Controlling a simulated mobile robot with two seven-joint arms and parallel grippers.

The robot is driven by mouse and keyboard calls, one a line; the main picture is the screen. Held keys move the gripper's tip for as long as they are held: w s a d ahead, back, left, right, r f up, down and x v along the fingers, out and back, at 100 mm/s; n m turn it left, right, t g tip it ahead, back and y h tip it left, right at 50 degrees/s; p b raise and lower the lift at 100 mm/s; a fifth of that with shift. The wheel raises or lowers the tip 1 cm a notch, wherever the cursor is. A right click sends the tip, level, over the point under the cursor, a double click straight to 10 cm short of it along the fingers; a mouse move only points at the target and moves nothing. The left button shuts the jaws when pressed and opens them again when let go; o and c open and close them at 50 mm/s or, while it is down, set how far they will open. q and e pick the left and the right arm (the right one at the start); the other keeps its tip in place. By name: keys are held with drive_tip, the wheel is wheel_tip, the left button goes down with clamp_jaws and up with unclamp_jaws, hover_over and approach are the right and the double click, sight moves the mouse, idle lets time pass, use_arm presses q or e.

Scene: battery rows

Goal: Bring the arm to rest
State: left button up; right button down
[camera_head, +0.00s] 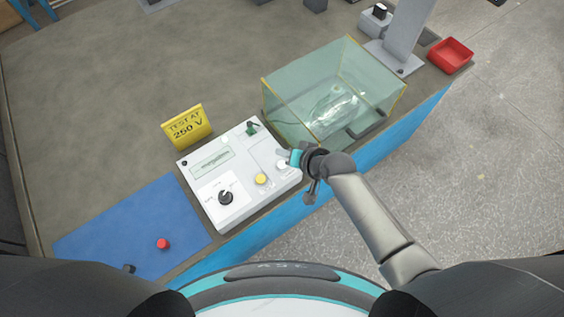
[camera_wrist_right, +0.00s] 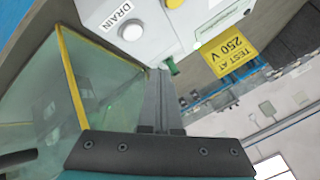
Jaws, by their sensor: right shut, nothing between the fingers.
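My right gripper (camera_head: 292,158) is over the right edge of a white tester box, near its white button (camera_head: 283,165). In the right wrist view my right gripper (camera_wrist_right: 162,72) has its two fingers together with nothing between them. The tester (camera_head: 225,175) has a display, a black knob (camera_head: 226,197), a yellow button (camera_head: 261,179) and a green part (camera_head: 252,128). In the wrist view the white button (camera_wrist_right: 131,31) sits beside the word DRAIN. Whether the fingers touch the box is not clear. My left gripper is not in view.
A clear box with yellow edges (camera_head: 290,101) stands right of the tester, close to my right gripper. A yellow sign (camera_head: 187,127) reads TEST AT 250 V. A blue mat (camera_head: 125,225) with a red piece (camera_head: 163,243) lies left. A red tray (camera_head: 451,55) is far right.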

idle(0.4)
drive_tip(key=s+d+r+n+g+h, duration=0.1)
drive_tip(key=s+d+r+g+h, duration=0.15)
drive_tip(key=s+d+r, duration=0.5)
drive_tip(key=s+d+r+n+g+h, duration=0.15)
drive_tip(key=s+d+r+h, duration=0.3)
drive_tip(key=s+d, duration=0.5)
drive_tip(key=s+a+f+y+b, duration=0.2)
drive_tip(key=f+b, duration=0.5)
drive_tip(key=f, duration=2.2)
drive_tip(key=s+d+f+g+h+b, duration=0.1)
drive_tip(key=s+d+f+b, duration=0.2)
drive_tip(key=s+f, duration=1.3)
wheel_tip(320, 180, down, 4)
drive_tip(key=b, duration=0.3)
drive_tip(key=shift+s+g+b, duration=0.3)
drive_tip(key=shift+g, duration=0.1)
